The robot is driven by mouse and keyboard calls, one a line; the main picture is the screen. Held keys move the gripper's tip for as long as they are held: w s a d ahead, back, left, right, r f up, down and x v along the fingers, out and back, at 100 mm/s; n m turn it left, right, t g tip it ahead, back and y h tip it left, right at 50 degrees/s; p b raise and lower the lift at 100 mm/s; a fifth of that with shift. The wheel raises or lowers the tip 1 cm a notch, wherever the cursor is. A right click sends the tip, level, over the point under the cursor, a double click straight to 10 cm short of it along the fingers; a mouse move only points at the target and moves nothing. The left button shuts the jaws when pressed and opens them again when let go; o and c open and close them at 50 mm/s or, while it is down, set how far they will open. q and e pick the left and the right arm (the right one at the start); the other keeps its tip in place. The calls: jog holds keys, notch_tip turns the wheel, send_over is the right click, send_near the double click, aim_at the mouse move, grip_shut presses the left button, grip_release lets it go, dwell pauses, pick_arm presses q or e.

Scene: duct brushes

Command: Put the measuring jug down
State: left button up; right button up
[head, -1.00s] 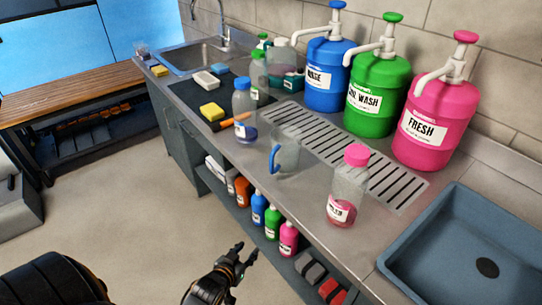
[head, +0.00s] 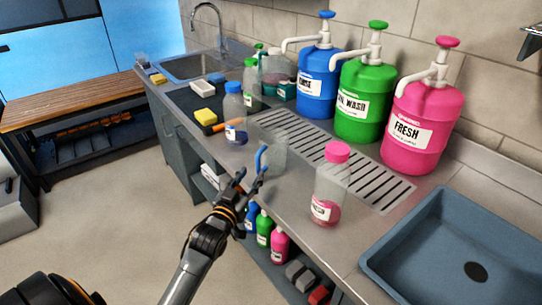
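The measuring jug (head: 276,158) is clear, with a blue handle on its left side. It stands upright on the steel counter (head: 291,196), at the front edge of the slotted drain grate. My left gripper (head: 252,174) is just in front of the jug, close to the handle. Its two fingers are apart and nothing shows held between them. I cannot tell whether a finger touches the handle. My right gripper is not in view.
A pink-capped bottle (head: 329,186) stands right of the jug, and a blue-capped bottle (head: 235,113) stands to its left. Blue, green and pink (head: 421,128) pump containers line the back. A grey-blue sink (head: 440,225) is at right. Several bottles sit on the shelf below.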

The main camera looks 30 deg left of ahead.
aim_at(257, 169)
pick_arm(q)
jog(key=w, duration=0.5)
jog(key=shift+w+a+f+p, duration=0.15)
jog(key=shift+w+a+p, duration=0.1)
jog(key=shift+p, duration=0.15)
grip_shut()
